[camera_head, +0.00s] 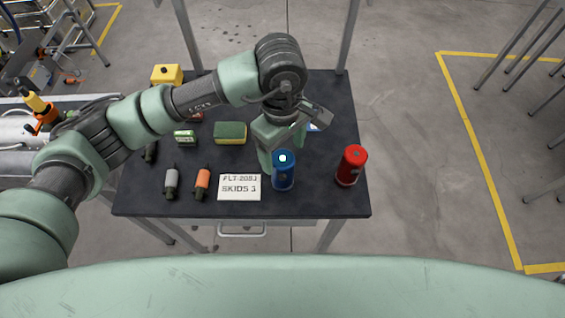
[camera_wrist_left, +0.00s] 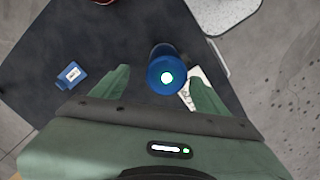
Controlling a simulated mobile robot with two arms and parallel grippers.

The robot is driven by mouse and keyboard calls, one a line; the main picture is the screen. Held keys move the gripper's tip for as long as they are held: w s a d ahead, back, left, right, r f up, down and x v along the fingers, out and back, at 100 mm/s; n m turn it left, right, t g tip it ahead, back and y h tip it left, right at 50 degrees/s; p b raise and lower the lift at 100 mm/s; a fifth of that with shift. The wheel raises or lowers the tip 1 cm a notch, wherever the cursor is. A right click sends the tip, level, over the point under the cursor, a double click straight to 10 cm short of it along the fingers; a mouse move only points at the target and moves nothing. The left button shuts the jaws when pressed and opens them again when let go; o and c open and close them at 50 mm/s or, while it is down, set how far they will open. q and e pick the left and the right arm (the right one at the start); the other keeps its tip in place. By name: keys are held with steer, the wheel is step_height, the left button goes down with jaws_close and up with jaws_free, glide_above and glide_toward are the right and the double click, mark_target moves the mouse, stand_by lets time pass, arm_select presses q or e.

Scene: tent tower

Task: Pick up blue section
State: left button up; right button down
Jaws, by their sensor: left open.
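The blue section (camera_head: 284,172) is a short upright cylinder near the front edge of the dark table, right of the white card. It also shows in the left wrist view (camera_wrist_left: 166,72), seen from above with a bright spot on its top, just beyond and between the fingers. My left gripper (camera_head: 279,150) is right behind the blue section, and its fingers are partly hidden in the head view. In the left wrist view its two green fingers (camera_wrist_left: 158,88) are apart, with nothing held between them. A red section (camera_head: 351,166) stands to the right. My right gripper is not in view.
A small blue item (camera_wrist_left: 71,76) lies left of the gripper in the wrist view.

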arm_select(q)
steer(key=shift+a+f, duration=0.2)
steer(key=shift+a, duration=0.1)
steer(key=f+p, duration=0.1)
steer(key=f, duration=0.1)
steer(key=f+p, duration=0.1)
steer(key=f, duration=0.1)
steer(key=s+f+p, duration=0.1)
steer(key=f+p, duration=0.1)
steer(key=shift+d, duration=0.2)
steer(key=shift+f, duration=0.5)
jaws_close()
steer(key=shift+w, duration=0.1)
